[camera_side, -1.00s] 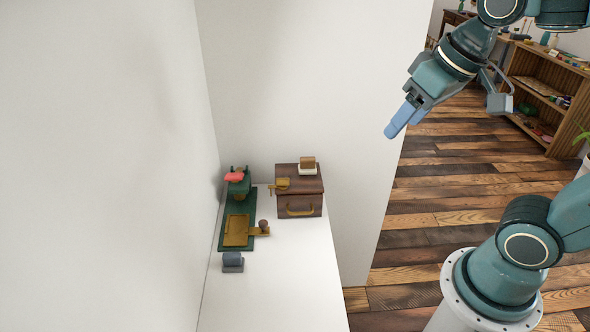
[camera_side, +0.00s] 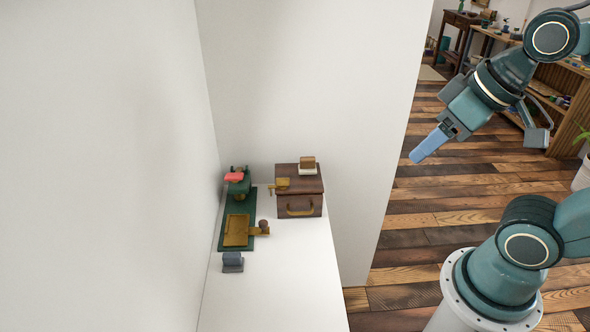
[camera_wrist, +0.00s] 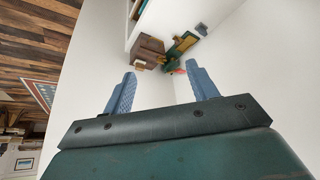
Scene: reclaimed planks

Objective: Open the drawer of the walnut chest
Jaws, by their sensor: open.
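The walnut chest (camera_side: 299,186) stands on the white table near its back right. Its drawer front, with a curved brass handle (camera_side: 300,210), faces the table's front and looks shut. A brass latch-like piece (camera_side: 281,184) sits at the chest's upper left edge, and a small brown and white block (camera_side: 307,166) lies on top. My gripper (camera_side: 416,158) is in the air, well to the right of the chest and above the floor, apart from everything. In the wrist view its two blue fingers (camera_wrist: 158,90) are spread and empty, with the chest (camera_wrist: 148,50) beyond them.
A green board (camera_side: 237,215) with a brass plate and a red-topped green device (camera_side: 236,182) lies left of the chest. A small grey-blue block (camera_side: 232,262) is in front of it. White walls stand left and behind. The table's front right is clear.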

